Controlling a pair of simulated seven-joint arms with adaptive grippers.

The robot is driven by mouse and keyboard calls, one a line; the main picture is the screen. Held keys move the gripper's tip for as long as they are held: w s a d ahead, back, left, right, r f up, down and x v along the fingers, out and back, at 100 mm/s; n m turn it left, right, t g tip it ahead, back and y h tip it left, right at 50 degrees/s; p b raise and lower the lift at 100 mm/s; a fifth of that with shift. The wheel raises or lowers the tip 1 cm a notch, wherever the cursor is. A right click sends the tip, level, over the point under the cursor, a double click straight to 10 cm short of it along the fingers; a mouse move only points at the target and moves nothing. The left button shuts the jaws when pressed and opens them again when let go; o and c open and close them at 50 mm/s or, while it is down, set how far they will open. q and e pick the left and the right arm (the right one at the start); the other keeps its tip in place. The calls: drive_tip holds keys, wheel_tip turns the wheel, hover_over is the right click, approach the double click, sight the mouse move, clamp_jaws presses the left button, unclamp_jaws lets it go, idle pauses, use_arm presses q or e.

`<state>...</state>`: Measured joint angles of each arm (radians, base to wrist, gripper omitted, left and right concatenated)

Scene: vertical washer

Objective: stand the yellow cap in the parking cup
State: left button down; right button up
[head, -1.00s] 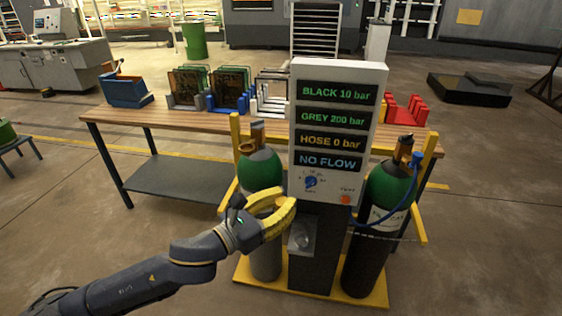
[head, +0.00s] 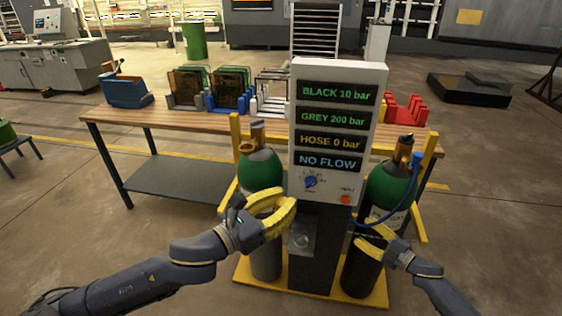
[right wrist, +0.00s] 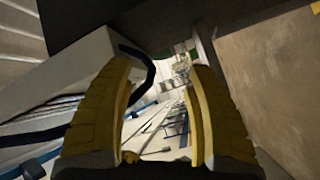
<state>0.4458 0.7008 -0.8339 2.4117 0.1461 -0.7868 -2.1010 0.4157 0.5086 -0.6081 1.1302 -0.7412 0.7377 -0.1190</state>
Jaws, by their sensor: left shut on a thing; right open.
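My left gripper (head: 288,206) is shut, with its yellow fingers in front of the left green-topped cylinder and just above a small grey cup. What it grips is hidden by the fingers, and I cannot tell a yellow cap apart from them. The grey cup (head: 303,240), which looks like the parking cup, sits on the front of the dark column below the panel. My right gripper (head: 368,238) is open in front of the right cylinder, and its yellow fingers also show apart and empty in the right wrist view (right wrist: 162,75).
The panel (head: 336,130) reads BLACK 10 bar, GREY 200 bar, HOSE 0 bar, NO FLOW. A blue hose (head: 376,222) runs by the right cylinder (head: 388,188). The left cylinder (head: 260,170) stands beside the column on a yellow base (head: 318,294). A wooden bench (head: 180,130) is behind.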

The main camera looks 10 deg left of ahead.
drive_tip(key=s+a+r+n+g+y, duration=0.25)
drive_tip(key=a+r+g, duration=0.35)
drive_tip(key=r, duration=0.4)
drive_tip(key=s+a+r+n+g+y, duration=0.2)
drive_tip(key=a+r+n+g+y, duration=0.1)
drive_tip(key=a+r, duration=0.65)
drive_tip(key=s+a+r+n+g+y, duration=0.3)
drive_tip(key=a+r+g, duration=0.25)
drive_tip(key=r, duration=0.65)
drive_tip(key=s+a+r+n+g+h, duration=0.5)
drive_tip(key=s+a+r+n+h, duration=0.2)
drive_tip(key=s+a+n+h, duration=0.55)
wheel_tip(320, 180, up, 2)
drive_tip(key=n+t+h, duration=0.3)
drive_tip(key=t+h, duration=0.5)
drive_tip(key=h, duration=0.1)
hover_over(281, 201)
drive_tip(key=shift+h, duration=0.3)
wheel_tip(281, 201, down, 12)
drive_tip(key=shift+r, duration=0.15)
